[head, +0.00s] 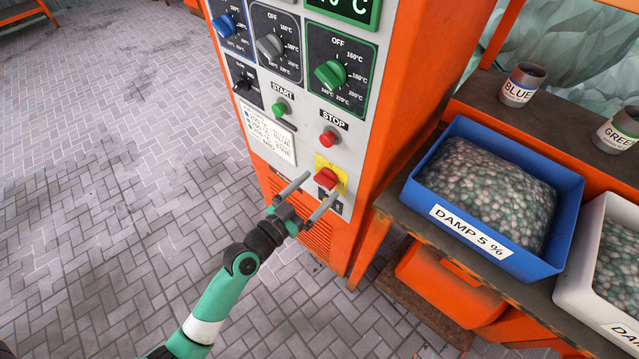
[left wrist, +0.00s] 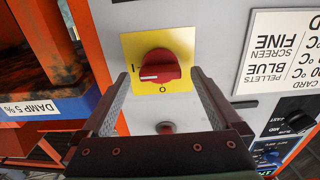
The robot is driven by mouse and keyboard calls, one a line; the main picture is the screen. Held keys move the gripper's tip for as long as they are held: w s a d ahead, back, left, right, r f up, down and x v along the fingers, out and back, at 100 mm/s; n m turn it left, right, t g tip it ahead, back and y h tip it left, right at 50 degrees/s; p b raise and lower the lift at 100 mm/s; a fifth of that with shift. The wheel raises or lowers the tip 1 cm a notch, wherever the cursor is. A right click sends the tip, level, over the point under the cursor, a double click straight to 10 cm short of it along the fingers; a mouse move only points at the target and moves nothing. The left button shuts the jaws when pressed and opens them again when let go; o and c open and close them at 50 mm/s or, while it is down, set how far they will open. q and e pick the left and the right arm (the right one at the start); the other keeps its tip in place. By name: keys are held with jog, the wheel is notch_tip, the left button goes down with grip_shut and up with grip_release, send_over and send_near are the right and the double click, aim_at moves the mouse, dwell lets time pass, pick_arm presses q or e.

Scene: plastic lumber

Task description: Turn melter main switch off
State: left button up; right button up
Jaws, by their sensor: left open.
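The main switch is a red rotary knob (head: 326,178) on a yellow plate, low on the front of the grey and orange melter cabinet. In the left wrist view the knob (left wrist: 160,66) shows a white mark pointing left toward the "I"; an "O" is printed at the plate's lower edge. My left gripper (head: 321,184) is open, its two fingers pointing at the panel on either side of the knob. In the left wrist view the fingers (left wrist: 159,80) are spread around the knob with gaps, apparently not touching it. My right gripper is not in view.
Above the switch are a red STOP button (head: 328,138), a green START button (head: 280,108) and several dials. At right, a blue bin (head: 439,240) of pellets and a white bin (head: 570,290) stand on a bench beside the cabinet.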

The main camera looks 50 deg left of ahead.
pick_arm(q)
jog(key=shift+w+a, duration=0.1)
jog(key=shift+w, duration=0.6)
jog(key=shift+c, duration=0.3)
jog(key=c, duration=1.3)
